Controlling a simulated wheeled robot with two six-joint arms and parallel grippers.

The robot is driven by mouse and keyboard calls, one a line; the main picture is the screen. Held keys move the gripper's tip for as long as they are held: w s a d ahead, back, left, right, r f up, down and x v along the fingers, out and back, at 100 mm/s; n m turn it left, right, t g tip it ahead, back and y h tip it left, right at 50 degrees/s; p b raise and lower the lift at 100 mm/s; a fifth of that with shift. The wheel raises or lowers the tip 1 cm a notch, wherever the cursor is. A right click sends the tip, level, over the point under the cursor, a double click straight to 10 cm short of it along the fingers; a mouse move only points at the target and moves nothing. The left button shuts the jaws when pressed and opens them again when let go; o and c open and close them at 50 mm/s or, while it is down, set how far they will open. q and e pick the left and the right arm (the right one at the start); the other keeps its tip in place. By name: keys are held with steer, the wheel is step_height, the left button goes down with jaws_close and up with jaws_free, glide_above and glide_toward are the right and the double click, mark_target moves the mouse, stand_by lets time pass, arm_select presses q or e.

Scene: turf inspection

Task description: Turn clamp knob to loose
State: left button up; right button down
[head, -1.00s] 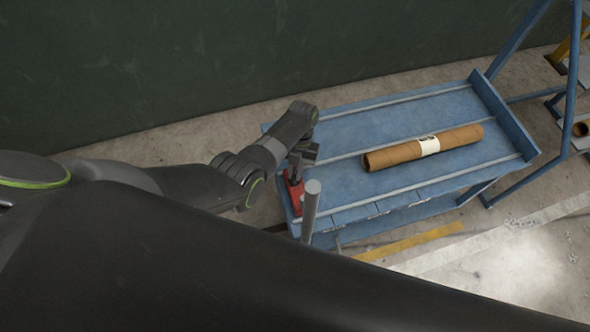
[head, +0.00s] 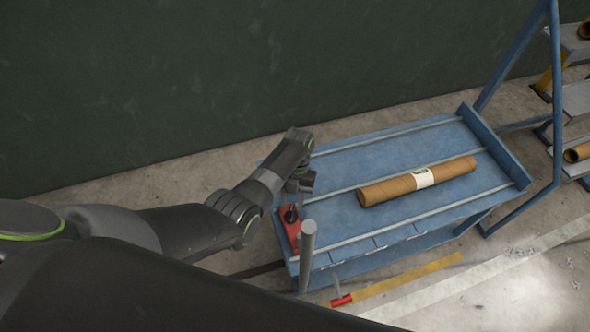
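A red clamp (head: 292,234) sits at the left end of the blue cart bed, with a dark round knob (head: 290,213) on top. My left gripper (head: 301,186) points down just behind and to the right of the knob in the picture. A gap in height cannot be judged, and I see no grip on the knob. Its fingers are small and dark, so their opening cannot be told. The knob's setting is not readable. My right gripper is not in view.
A brown roll with a white label (head: 390,188) lies on the blue cart bed (head: 400,145). A grey post (head: 307,250) rises in front of the clamp. A red-handled lever (head: 341,300) shows below the cart's front edge. A dark green wall (head: 200,80) stands behind.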

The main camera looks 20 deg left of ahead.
arm_select(q)
steer(key=p+v, duration=0.1)
steer(key=v, duration=1.3)
steer(key=shift+s, duration=0.1)
